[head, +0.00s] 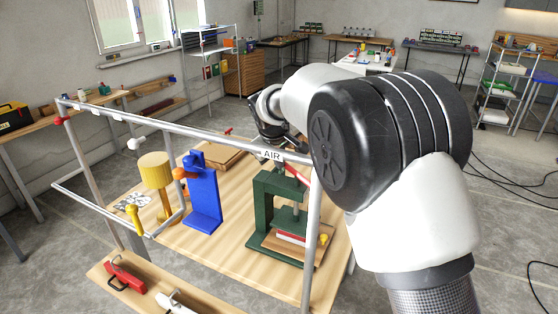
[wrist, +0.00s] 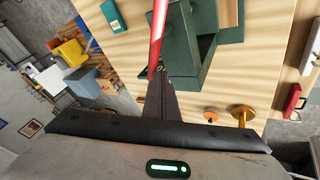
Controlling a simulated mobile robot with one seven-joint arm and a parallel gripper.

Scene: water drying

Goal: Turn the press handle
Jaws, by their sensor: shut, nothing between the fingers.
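The green press (head: 265,200) stands on the wooden table, with a red and white block (head: 290,237) in its lower part. Its red handle (head: 298,175) slants down to the right near the press top, partly behind a metal post. In the wrist view, the red handle (wrist: 157,35) runs from the top edge down to the tips of my gripper (wrist: 162,80), beside the green press body (wrist: 205,45). My gripper is shut and empty; I cannot tell whether it touches the handle. In the head view, my gripper (head: 268,138) is above and behind the press, with its tips hidden.
A grey metal frame with an AIR label (head: 271,155) crosses in front of the press. A blue stand (head: 204,195) and a yellow lamp-like piece (head: 156,172) stand left on the table (head: 240,255).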

